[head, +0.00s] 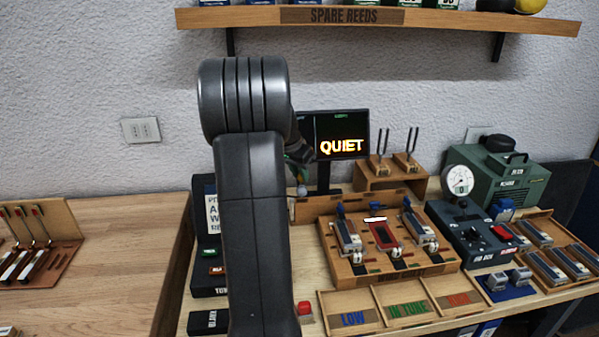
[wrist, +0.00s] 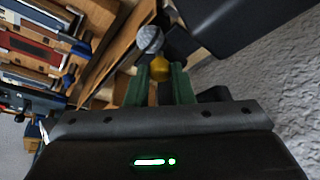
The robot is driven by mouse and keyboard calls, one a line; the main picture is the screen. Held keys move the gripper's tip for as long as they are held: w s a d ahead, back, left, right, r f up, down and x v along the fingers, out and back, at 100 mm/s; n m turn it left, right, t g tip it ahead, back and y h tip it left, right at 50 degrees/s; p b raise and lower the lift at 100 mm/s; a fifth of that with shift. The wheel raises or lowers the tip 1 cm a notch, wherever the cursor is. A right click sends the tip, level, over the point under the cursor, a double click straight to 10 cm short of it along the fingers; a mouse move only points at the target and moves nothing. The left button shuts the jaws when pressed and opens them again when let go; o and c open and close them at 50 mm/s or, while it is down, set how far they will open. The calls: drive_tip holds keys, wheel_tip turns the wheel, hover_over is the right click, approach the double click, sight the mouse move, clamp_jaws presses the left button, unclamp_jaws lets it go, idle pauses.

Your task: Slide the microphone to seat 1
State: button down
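The microphone (wrist: 150,40) has a round silver mesh head and a gold part (wrist: 160,68) behind it. In the wrist view the gold part fills the gap between the two green fingertips of my gripper (wrist: 161,72), which appears shut on it. In the head view the small grey head (head: 302,190) shows just beside my arm, at the left end of a wooden rail (head: 310,207). My arm hides most of the gripper there. A wooden board (head: 385,266) with several side-by-side stations stands to the right. No number for seat 1 is readable.
A screen (head: 343,135) reading QUIET stands behind the board. Tuning forks on a wooden block (head: 392,180) stand at its right. Labelled trays (head: 352,319) lie in front. A dark control box (head: 480,238) and a green machine (head: 500,180) stand right. A shelf (head: 450,20) hangs above.

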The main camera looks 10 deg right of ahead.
drive_tip(key=d+p, duration=0.1)
drive_tip(key=d, duration=0.9)
drive_tip(key=shift+d, duration=0.25)
drive_tip(key=c, duration=1.3)
unclamp_jaws()
drive_tip(key=shift+o, duration=0.2)
drive_tip(key=v, duration=1.4)
drive_tip(key=shift+f, duration=0.15)
